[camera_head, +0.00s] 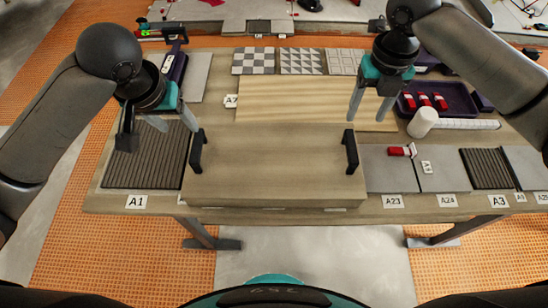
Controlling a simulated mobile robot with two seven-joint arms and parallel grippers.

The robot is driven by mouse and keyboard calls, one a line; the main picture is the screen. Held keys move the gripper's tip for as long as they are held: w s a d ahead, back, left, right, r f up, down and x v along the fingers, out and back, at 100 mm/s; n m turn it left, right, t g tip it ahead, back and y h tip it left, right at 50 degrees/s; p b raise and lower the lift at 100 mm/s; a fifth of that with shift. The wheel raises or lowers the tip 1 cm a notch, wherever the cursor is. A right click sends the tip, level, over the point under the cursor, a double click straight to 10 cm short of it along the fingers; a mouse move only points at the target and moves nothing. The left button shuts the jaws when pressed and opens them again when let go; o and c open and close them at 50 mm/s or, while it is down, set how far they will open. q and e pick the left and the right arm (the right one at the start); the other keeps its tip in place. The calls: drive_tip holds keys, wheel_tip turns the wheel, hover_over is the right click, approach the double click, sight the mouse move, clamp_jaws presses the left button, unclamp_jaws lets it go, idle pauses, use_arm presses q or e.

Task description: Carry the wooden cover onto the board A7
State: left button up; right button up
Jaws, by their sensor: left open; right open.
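The wooden cover (275,165) is a broad brown panel at the front middle of the table, with a black left handle (197,152) and a black right handle (350,152) standing up at its sides. The board A7 (300,88) is a lighter striped wooden panel just behind the cover, with its label (231,101) at its left; the cover lies in front of it. My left gripper (170,122) is open and empty, up and left of the left handle. My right gripper (370,108) is open and empty, just behind and above the right handle, in front of the board's right end.
A ribbed dark tile (145,160) lies at the left, labelled A1. Grey tiles (390,170) and another ribbed tile (487,169) lie at the right. A white-headed mallet (422,123), a red clip (402,151) and a purple tray (462,98) are near my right arm. Patterned tiles (302,62) line the back.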

sight(196, 145)
use_arm(q)
drive_tip(key=x, duration=1.4)
use_arm(e)
wheel_tip(196, 145, down, 14)
use_arm(q)
drive_tip(key=shift+s, duration=0.1)
clamp_jaws()
use_arm(e)
clamp_jaws()
drive_tip(key=shift+w+r, duration=0.1)
